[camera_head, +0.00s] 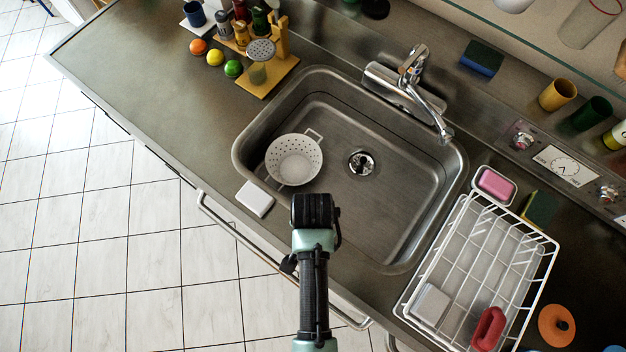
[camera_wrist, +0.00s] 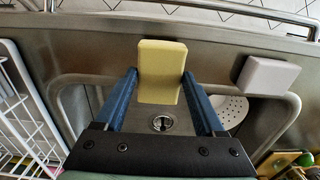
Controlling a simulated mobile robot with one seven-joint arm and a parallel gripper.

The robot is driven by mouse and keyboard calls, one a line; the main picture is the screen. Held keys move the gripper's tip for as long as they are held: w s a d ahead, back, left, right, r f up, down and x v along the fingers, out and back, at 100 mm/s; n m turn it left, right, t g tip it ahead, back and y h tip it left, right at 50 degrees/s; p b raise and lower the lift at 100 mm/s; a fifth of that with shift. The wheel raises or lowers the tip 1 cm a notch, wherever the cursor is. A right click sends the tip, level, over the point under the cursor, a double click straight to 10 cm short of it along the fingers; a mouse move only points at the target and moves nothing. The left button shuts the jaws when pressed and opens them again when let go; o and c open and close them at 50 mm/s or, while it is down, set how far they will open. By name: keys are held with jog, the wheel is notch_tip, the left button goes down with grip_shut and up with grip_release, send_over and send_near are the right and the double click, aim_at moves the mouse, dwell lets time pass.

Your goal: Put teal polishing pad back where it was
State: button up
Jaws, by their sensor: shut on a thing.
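My gripper (camera_head: 315,210) is over the front part of the sink in the head view. In the wrist view my gripper (camera_wrist: 160,76) is shut on a pale yellow block (camera_wrist: 162,60), held between its two blue fingers. No teal face of the held block shows, so I cannot tell whether it is the teal polishing pad. In the head view the held block is hidden under my gripper. A dark blue pad (camera_head: 484,52) lies on the ledge behind the tap, and a green and yellow sponge (camera_head: 540,208) lies beside the dish rack.
The sink (camera_head: 390,210) holds a white colander (camera_head: 295,158). A white block (camera_head: 255,198) lies on the front counter edge. A white wire dish rack (camera_head: 545,262) stands right of the sink, beside a pink soap (camera_head: 495,184) in a dish.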

jog(key=shift+w+f, duration=0.1)
jog(key=shift+f, duration=0.75)
jog(key=shift+f, duration=0.1)
jog(key=shift+f, duration=0.3)
jog(key=o, duration=1.2)
jog(key=shift+c, duration=0.2)
jog(key=shift+r, duration=0.1)
